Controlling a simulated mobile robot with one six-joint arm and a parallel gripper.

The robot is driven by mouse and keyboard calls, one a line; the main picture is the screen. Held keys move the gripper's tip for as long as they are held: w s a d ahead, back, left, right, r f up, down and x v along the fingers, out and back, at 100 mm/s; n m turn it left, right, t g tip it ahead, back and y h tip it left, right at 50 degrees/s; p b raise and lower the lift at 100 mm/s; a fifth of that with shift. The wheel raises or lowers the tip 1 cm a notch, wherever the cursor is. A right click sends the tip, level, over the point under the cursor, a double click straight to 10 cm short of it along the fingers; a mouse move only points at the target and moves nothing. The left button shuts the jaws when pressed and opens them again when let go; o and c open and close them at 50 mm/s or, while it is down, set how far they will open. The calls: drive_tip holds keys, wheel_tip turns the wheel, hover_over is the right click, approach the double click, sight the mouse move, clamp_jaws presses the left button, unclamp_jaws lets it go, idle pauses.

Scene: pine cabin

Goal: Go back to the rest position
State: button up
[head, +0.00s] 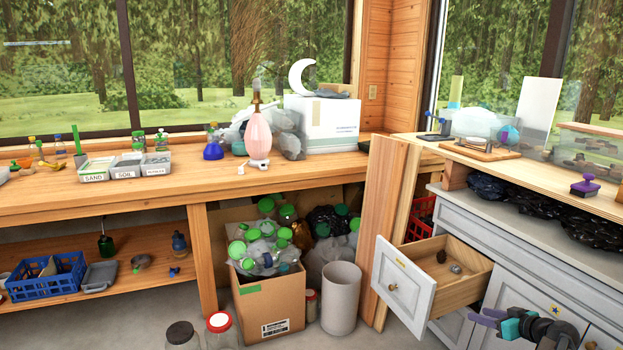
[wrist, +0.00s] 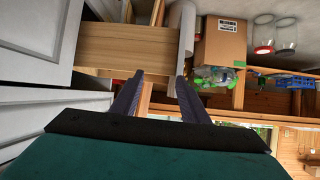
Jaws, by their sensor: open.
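My gripper (head: 484,318) is low at the right of the head view, in front of the white cabinet (head: 516,276). Its purple fingers are apart, with nothing between them. In the wrist view, my gripper (wrist: 160,82) points toward the side of an open drawer (wrist: 125,50), and the two fingers are spread. In the head view the drawer (head: 392,289) stands pulled out, with a white front and a wooden inside. A small dark pinecone-like thing (head: 441,256) and a small grey thing (head: 456,268) lie in it.
A cardboard box (head: 268,305) of green-capped bottles and a grey bin (head: 340,300) stand on the floor left of the drawer. Jars (head: 221,330) stand nearby. The wooden workbench (head: 210,178) and the counter above the cabinet hold many things. The open drawer juts out close to my gripper.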

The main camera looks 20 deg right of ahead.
drive_tip(key=w+a+f+n+g+y+p, duration=0.1)
drive_tip(key=w+a+f+n+y+p, duration=0.15)
drive_tip(key=w+a, duration=0.65)
drive_tip(key=w+a+f+n+g+y+p, duration=0.15)
drive_tip(key=w+a+f, duration=0.35)
drive_tip(key=a, duration=0.7)
drive_tip(key=w+a+f+n+g+y+p, duration=0.15)
drive_tip(key=a+f, duration=0.25)
drive_tip(key=a, duration=0.8)
drive_tip(key=a+f+n+g+y+p, duration=0.1)
drive_tip(key=a+f+g+y+p, duration=0.2)
drive_tip(key=a, duration=1)
drive_tip(key=s+a+f+g+h+p, duration=0.1)
drive_tip(key=s+a+f+g, duration=0.3)
drive_tip(key=s+a, duration=0.5)
drive_tip(key=s+a+f+g+h+p, duration=0.1)
drive_tip(key=s+a+f+g+p, duration=0.15)
drive_tip(key=s+a+f, duration=0.65)
drive_tip(key=s+a+r+g+h, duration=0.1)
drive_tip(key=s+a+g+h, duration=0.15)
drive_tip(key=s, duration=0.65)
drive_tip(key=s+d+m+g+h, duration=0.1)
drive_tip(key=s+d+m+h, duration=0.2)
drive_tip(key=s+d+m, duration=0.1)
drive_tip(key=shift+s+d+r+m+g+p, duration=0.15)
drive_tip(key=shift+s+d+m+g+p, duration=0.3)
drive_tip(key=shift+m, duration=0.3)
drive_tip(key=shift+w, duration=0.1)
